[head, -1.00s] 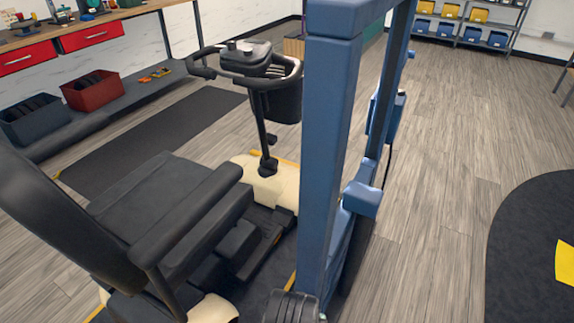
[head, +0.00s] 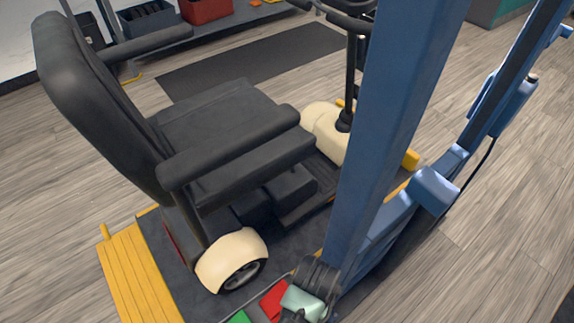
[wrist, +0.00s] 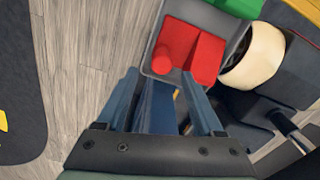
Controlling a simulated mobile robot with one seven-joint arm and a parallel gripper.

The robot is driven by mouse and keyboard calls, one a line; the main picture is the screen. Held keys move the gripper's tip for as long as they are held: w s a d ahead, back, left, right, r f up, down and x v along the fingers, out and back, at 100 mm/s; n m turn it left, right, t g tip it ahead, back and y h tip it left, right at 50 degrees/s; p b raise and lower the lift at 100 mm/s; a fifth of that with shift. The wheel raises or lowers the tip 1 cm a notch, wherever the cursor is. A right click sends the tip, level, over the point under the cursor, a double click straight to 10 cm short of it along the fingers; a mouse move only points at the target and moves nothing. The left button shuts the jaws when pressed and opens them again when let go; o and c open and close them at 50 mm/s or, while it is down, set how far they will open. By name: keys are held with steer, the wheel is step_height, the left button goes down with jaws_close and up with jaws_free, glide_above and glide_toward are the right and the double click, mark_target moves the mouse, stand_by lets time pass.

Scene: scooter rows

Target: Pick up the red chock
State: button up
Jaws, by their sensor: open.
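The red chock (wrist: 205,55) is a wedge-like block seen in the wrist view, lying in or on a grey tray (wrist: 158,89). The red chock also shows, partly covered, at the bottom of the head view (head: 272,301). My gripper (wrist: 160,78) is open and empty. Its blue fingers point toward the red, apart from it, in the wrist view. The fingertips cannot be made out in the head view.
A green block (wrist: 206,12) lies beyond the red. A scooter (head: 215,130) with black seat and cream wheel covers stands close by on a dark platform with a yellow ramp (head: 140,275). Wooden floor is open at the far left of the head view.

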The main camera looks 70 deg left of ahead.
steer(key=f+b, duration=0.1)
steer(key=f, duration=0.1)
steer(key=f+b, duration=0.1)
steer(key=f, duration=0.2)
steer(key=shift+s+f+b, duration=0.2)
steer(key=shift+f+b, duration=0.1)
steer(key=shift+b, duration=0.05)
jaws_close()
steer(key=shift+r, duration=0.1)
stand_by(1.1)
